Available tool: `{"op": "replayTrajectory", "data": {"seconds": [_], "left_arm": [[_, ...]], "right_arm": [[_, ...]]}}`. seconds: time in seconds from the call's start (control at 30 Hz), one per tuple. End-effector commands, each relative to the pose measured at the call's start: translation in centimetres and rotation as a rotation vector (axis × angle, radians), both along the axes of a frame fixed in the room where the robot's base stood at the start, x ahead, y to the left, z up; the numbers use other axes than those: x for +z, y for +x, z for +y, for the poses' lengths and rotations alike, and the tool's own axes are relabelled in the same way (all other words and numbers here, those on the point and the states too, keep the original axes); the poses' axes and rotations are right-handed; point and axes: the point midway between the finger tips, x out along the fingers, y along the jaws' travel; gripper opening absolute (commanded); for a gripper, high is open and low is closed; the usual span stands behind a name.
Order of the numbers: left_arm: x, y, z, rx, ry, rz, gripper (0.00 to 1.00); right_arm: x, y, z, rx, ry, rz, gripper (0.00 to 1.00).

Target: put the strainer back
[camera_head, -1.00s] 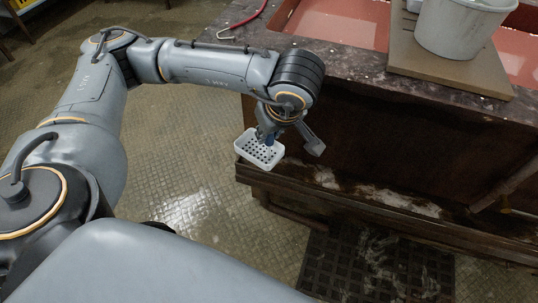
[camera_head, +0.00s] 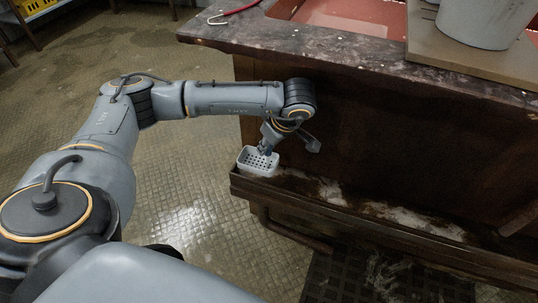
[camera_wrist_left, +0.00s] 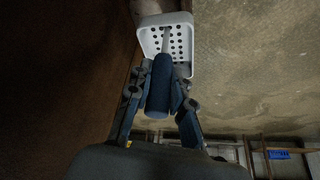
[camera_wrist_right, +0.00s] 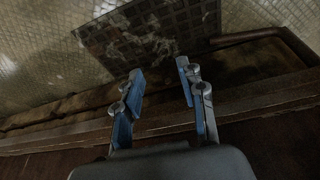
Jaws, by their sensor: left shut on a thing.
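The strainer is a small white basket with round holes (camera_head: 258,161) and a dark blue handle (camera_wrist_left: 159,86). My left gripper (camera_head: 268,146) is shut on the handle. In the left wrist view the fingers (camera_wrist_left: 160,95) lie on both sides of the handle, and the white basket (camera_wrist_left: 166,42) is beyond them. In the head view the basket is at the left end of the wooden rail along the counter's front; I cannot tell whether it touches the rail. My right gripper (camera_wrist_right: 158,85) is open and empty in the right wrist view, above the rail.
The wooden rail (camera_head: 330,223) runs along the dark counter front. The stone countertop (camera_head: 330,47) carries a board (camera_head: 470,62) with a grey bucket (camera_head: 484,22). A red-handled tool (camera_head: 236,12) lies at the back. A dark grate (camera_wrist_right: 150,30) lies on the floor, which is clear at left.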

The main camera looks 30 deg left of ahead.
Motion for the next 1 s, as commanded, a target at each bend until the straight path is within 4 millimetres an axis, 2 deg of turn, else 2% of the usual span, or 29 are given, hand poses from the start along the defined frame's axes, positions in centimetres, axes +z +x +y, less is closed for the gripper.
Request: {"op": "replayTrajectory", "data": {"seconds": [0.03, 0.13, 0.23, 0.37, 0.7, 1.0], "left_arm": [[-1.5, 0.7, 0.4, 0.003, 0.002, 0.003, 0.0], [-2.9, 1.8, 1.0, 0.002, 0.002, 0.003, 0.0], [-3.6, 2.4, 1.2, 0.0, 0.001, 0.002, 0.0], [-4.0, 2.8, 1.4, -0.001, 0.001, 0.001, 0.0], [-7.3, 3.2, 1.6, -0.001, 0.0, 0.002, 0.0], [-7.5, 3.2, 1.6, -0.001, 0.0, 0.002, 0.0]], "right_arm": [[-0.5, 0.3, 0.1, 0.001, 0.003, -0.014, 0.4], [0.0, 2.8, 0.8, 0.01, 0.025, -0.123, 0.4], [0.5, 4.1, 1.2, 0.015, 0.038, -0.186, 0.4], [0.9, 4.9, 1.5, 0.019, 0.046, -0.226, 0.4], [3.0, 9.3, 3.0, 0.037, 0.097, -0.461, 0.4], [3.5, 9.8, 3.1, 0.038, 0.103, -0.49, 0.4]]}}
